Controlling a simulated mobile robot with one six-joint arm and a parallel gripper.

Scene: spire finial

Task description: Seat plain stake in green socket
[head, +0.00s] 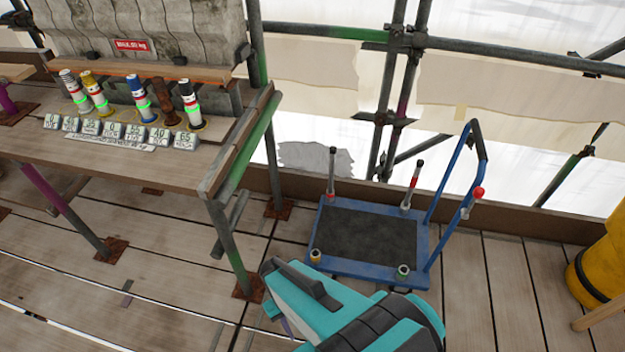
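A thin dark stake (332,168) with no band on its shaft stands upright at the back left corner of the blue cart, its foot in a reddish socket (330,195). A second stake (412,183) with a red band stands tilted at the back right corner. A green-ringed socket (403,271) is at the cart's front right corner and looks empty. A yellowish socket (315,256) is at the front left corner. My teal and dark grey gripper (283,283) is in the foreground, in front of the cart and apart from the stakes. Its finger gap is hidden.
The blue cart (425,235) has a dark mat and a tall handle with a red knob (478,192). A workbench (160,170) at left holds several coloured cylinders and number displays. Scaffold poles stand behind. A yellow drum (603,262) is at right. Floor planks between are clear.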

